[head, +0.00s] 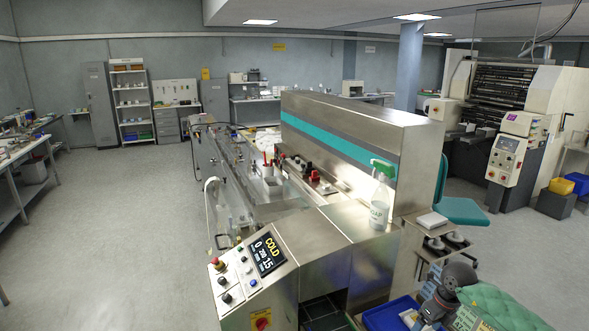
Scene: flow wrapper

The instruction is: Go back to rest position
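The flow wrapper (325,245) is a steel machine with a teal stripe in the middle of the head view. Its tilted control panel (258,262) has a screen reading COLD. A spray bottle (379,203) with a green trigger stands upright on its steel top. What looks like my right gripper (428,317) is low at the lower right, beside the blue tray (388,314). Its fingers are too small and partly cut off to tell whether they are open or shut. My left gripper is not in view.
A small cart (436,240) with rolls stands right of the machine, near a teal chair (460,205). Green quilted material (505,303) lies at the lower right. Work tables (22,160) line the left wall. The floor (115,235) left of the machine is clear.

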